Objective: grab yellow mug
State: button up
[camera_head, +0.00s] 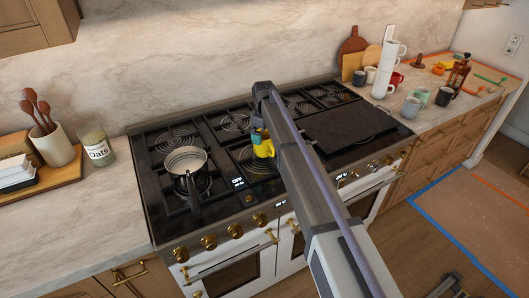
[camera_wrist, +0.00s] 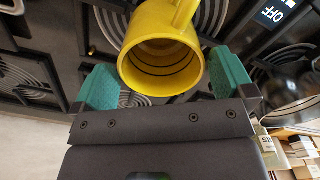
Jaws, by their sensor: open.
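The yellow mug (camera_head: 265,150) is over the middle of the stove top, partly hidden by my arm in the head view. In the wrist view the yellow mug (camera_wrist: 163,30) has its open rim facing the camera and its handle at the top. My gripper (camera_wrist: 165,82) is open, with one teal finger pad on each side of the mug's rim. A gap shows between the mug and each pad. In the head view my gripper (camera_head: 259,135) is mostly hidden at the mug.
A pot (camera_head: 186,162) stands on a burner to the left. A flat dark griddle (camera_head: 348,124) covers the right part of the stove (camera_head: 150,190). Stacked white cups (camera_head: 385,75) and several mugs crowd the right counter. An oats jar (camera_head: 97,147) stands on the left counter.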

aim_at(264, 139)
notch_tip(264, 139, down, 4)
jog(key=shift+r+b, duration=0.1)
jog(key=shift+b, duration=1)
jog(key=shift+r, duration=0.25)
jog(key=shift+c, duration=0.4)
jog(key=c, duration=0.9)
